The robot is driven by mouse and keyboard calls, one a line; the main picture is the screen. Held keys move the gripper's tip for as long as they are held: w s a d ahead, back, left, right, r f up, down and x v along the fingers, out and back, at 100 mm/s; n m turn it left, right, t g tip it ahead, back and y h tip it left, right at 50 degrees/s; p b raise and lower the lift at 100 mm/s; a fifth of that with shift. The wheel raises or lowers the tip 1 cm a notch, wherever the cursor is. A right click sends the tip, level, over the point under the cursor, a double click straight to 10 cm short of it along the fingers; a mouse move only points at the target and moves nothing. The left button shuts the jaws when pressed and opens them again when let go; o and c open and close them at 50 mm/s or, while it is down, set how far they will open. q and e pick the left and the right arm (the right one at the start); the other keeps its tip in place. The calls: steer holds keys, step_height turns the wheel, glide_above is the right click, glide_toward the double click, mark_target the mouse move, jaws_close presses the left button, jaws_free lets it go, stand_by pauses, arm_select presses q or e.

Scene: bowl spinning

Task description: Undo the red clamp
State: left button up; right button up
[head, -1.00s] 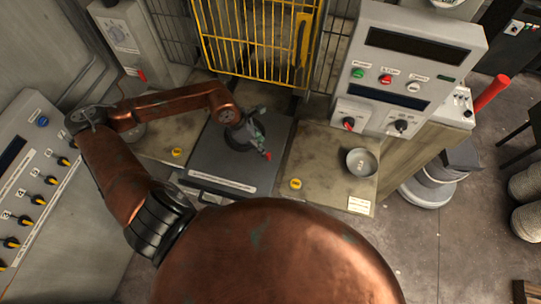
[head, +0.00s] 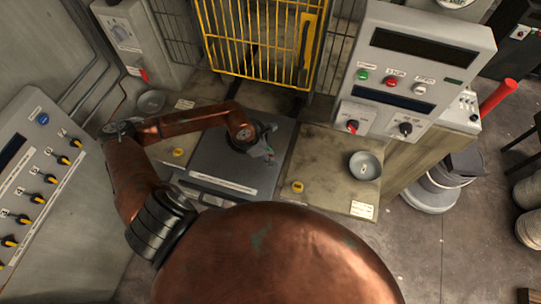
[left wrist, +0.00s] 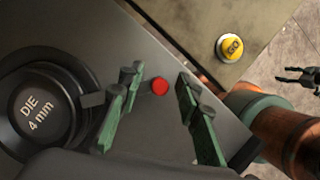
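In the left wrist view a round red knob (left wrist: 159,86), the red end of the clamp, lies between the green fingers of my left gripper (left wrist: 160,112). The fingers are apart, and neither clearly touches the knob. A short grey bar reaches from the black die, marked "DIE 4 mm" (left wrist: 40,115), behind the nearer finger towards the knob. In the head view my left gripper (head: 266,153) is over the right part of the dark plate (head: 222,183), and it hides the knob. A small black two-pronged claw, apparently my right gripper (left wrist: 290,75), shows at the right edge, prongs apart.
A bench with a yellow button (head: 297,187) and a grey metal bowl (head: 364,165) is right of the plate. A yellow button (head: 179,152) and a dark dish (head: 151,102) are left. A yellow barred guard (head: 260,45) stands behind. A control panel (head: 405,70) rises at right.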

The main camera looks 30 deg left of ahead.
arm_select(q)
steer(key=shift+c, duration=0.3)
jaws_close()
steer(key=shift+w+n, duration=0.1)
steer(key=shift+n, duration=0.2)
steer(key=shift+w+d+f+n+t+y+b, duration=0.1)
steer(key=shift+w+n+t+y+b, duration=0.3)
steer(key=shift+n+b, duration=0.45)
steer(key=n+b, duration=0.1)
steer(key=n, duration=0.1)
steer(key=w+n+y+b, duration=0.1)
steer(key=n, duration=0.1)
steer(key=shift+t, duration=0.4)
steer(key=n+b, duration=0.1)
steer(key=w+n+y+b, duration=0.1)
steer(key=n, duration=0.1)
steer(key=n+y+b, duration=0.1)
steer(key=n+b, duration=0.1)
steer(key=shift+w+a, duration=0.3)
steer(key=shift+a, duration=0.05)
steer(key=shift+w+a+n+y+b, duration=0.25)
steer(key=shift+n+y+b, duration=0.2)
steer(key=shift+n, duration=0.5)
steer(key=shift+w+a+n+y+b, duration=0.15)
steer(key=shift+n+y+b, duration=0.25)
steer(key=shift+n, duration=0.5)
steer(key=shift+a+g, duration=0.1)
steer(key=shift+g, duration=0.2)
